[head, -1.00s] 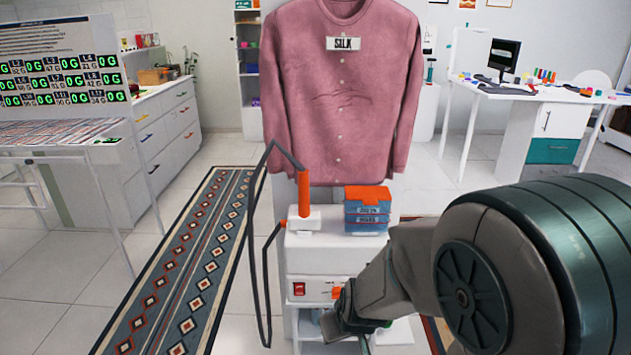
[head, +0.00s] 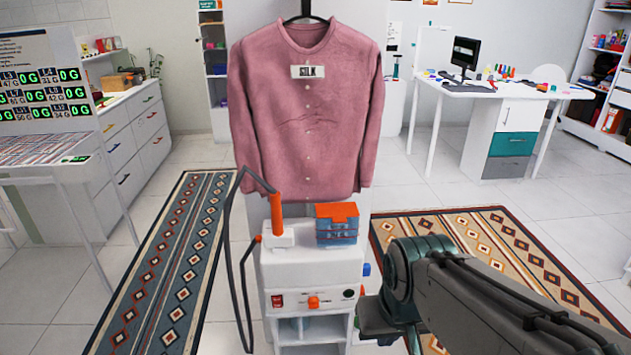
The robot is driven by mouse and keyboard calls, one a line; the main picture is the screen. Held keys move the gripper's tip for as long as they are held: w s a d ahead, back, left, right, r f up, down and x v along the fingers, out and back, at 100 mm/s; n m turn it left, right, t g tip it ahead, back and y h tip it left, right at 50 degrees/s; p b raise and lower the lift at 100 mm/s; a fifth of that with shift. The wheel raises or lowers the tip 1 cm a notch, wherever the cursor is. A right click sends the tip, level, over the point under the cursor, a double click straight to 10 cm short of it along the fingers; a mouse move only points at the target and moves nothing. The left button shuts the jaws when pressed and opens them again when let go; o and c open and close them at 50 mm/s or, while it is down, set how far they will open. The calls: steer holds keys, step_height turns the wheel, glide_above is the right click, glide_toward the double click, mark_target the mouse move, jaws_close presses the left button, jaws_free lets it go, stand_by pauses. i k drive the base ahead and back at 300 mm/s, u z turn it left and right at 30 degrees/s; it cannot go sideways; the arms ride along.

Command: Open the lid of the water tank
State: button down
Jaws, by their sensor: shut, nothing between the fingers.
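A white garment steamer (head: 312,268) stands in the middle of the head view, with a red switch and an orange knob on its front. No part is clearly marked as a water tank or its lid. A small blue part (head: 366,269) shows on its right side, with another blue bit lower down. An orange-handled steam head (head: 276,207) stands upright on top at the left, with a dark hose. My gripper (head: 376,322) is just right of the steamer's lower front, shut and empty. Its fingertips are hard to make out, and I cannot tell whether it touches the steamer.
A blue box with an orange top (head: 337,222) sits on the steamer. A pink shirt (head: 307,110) labelled SILK hangs behind it. A patterned rug (head: 165,260) lies at the left, another (head: 455,240) at the right. A white desk (head: 500,90) stands farther back.

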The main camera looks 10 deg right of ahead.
mark_target(338, 212)
steer(key=z, duration=1.6)
steer(key=i, duration=1.3)
steer(key=u, duration=1.75)
